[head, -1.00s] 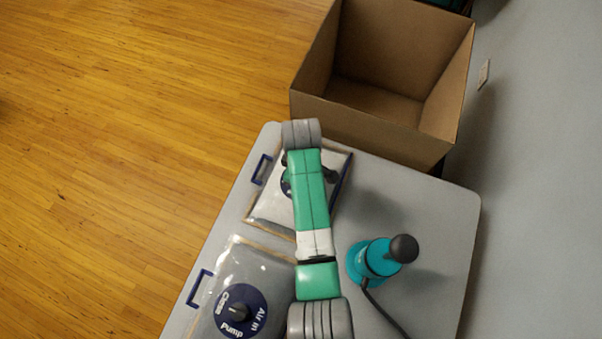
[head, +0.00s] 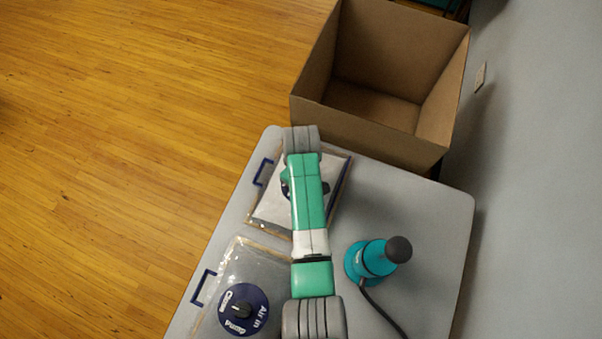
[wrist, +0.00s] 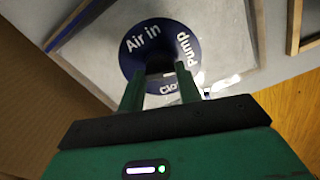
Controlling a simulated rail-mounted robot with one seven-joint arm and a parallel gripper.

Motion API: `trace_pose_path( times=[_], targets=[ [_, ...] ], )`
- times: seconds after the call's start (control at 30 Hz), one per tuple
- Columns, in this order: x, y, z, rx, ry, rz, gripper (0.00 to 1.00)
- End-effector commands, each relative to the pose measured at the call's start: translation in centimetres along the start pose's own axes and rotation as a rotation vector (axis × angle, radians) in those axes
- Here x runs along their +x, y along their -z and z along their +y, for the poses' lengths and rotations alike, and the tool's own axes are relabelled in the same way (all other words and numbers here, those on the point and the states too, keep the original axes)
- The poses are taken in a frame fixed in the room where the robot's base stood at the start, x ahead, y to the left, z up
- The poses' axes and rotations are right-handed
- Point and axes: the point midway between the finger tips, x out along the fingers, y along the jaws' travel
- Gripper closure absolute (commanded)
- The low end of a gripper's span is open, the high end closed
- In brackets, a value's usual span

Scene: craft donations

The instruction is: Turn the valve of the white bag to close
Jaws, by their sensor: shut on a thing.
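The white bag (head: 272,208) lies flat at the far end of the table, partly hidden under my arm in the head view. Its round dark blue valve (wrist: 131,67) shows in the wrist view with the words "Air in", "Pump" and a partly covered "Close". My gripper (wrist: 159,82) is over this valve, its two green fingers shut on the dark knob at the centre. The fingers hide much of the knob, so I cannot tell which word it points to. The bag also fills the upper wrist view (wrist: 228,40).
A second clear bag (head: 245,262) with a blue valve (head: 243,309) lies nearer on the grey table (head: 425,215). A teal pump (head: 371,261) with a black cord stands to the right. An open, empty cardboard box (head: 365,130) stands beyond the table, near the wall.

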Motion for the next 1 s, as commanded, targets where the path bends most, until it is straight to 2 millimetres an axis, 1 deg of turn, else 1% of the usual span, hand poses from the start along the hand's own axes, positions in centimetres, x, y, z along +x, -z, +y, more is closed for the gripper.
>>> trace_pose_path(
  times=[0.03,1.0],
  targets=[
    [-0.51,0.06,-0.08,0.039,0.001,0.000,0.89],
    [-0.19,0.06,0.02,0.948,-0.001,0.001,0.89]
  ],
)
